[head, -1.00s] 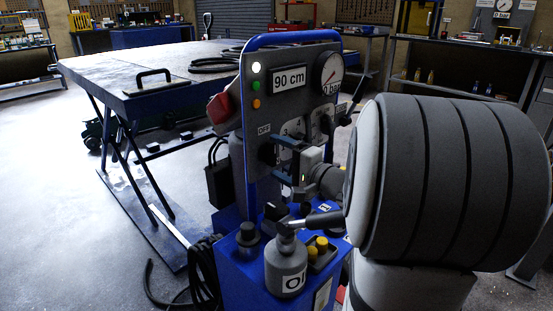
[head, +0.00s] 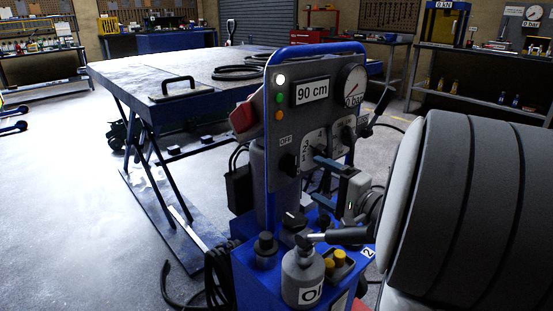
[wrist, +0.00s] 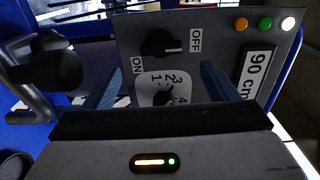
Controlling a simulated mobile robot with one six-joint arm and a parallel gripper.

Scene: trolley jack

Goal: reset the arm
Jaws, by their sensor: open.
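The grey control panel (head: 300,115) in a blue frame carries an OFF/ON knob (head: 288,162), which also shows in the wrist view (wrist: 160,43) with its white mark pointing to the OFF side. Below it in the wrist view is a numbered dial (wrist: 168,82), its knob partly hidden by my gripper. My gripper (head: 324,178) is open and empty, its blue fingers in front of the panel. In the wrist view my gripper (wrist: 160,80) has its fingers on either side of the dial; contact cannot be told.
The panel's lit white lamp (head: 281,79), 90 cm display (head: 312,91) and gauge (head: 352,84) are above. An oil can (head: 302,277) with a spout stands on the blue base below my gripper. A lift table (head: 190,75) stands behind left. Open floor lies at left.

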